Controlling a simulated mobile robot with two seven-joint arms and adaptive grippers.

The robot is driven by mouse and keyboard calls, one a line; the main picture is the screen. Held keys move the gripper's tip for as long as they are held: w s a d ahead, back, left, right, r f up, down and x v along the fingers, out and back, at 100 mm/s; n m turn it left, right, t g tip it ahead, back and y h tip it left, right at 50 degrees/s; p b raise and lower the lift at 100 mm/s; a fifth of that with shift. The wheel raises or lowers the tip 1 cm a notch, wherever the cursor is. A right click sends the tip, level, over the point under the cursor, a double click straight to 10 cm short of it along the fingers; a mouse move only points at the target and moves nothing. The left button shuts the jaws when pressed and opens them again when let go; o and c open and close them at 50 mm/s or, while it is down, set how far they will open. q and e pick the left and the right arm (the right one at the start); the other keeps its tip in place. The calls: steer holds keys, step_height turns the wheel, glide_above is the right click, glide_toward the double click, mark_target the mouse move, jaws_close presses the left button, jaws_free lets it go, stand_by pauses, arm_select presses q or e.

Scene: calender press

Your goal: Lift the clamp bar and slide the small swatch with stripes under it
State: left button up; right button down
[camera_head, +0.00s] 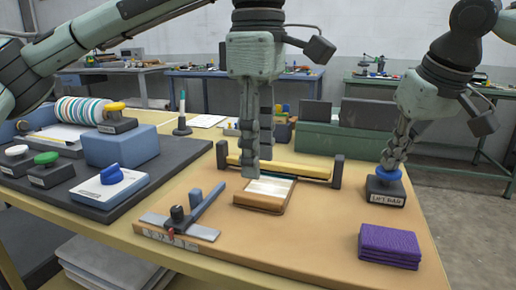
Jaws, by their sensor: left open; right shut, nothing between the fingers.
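The clamp bar (290,169) is a long yellow bar between two dark posts on the tan board. A small pale swatch (270,188), with faint stripes, lies on a brown block (262,204) in front of the bar. My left gripper (250,174) is open and points down at the swatch's left end; contact is unclear. My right gripper (393,166) is shut and empty, its tips at the blue knob (389,173) of a dark labelled block (386,191). I cannot tell whether it presses the knob.
A purple folded cloth (389,246) lies at the board's front right. A metal T-shaped tool with a blue bar (207,203) lies front left. A dark tray (50,192) with knobbed blocks and a striped roll (78,110) fills the left. Green boxes (330,140) stand behind the bar.

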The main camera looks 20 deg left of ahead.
steer(key=shift+r+p, duration=3.05)
steer(key=shift+p, duration=0.3)
steer(key=shift+f, duration=0.1)
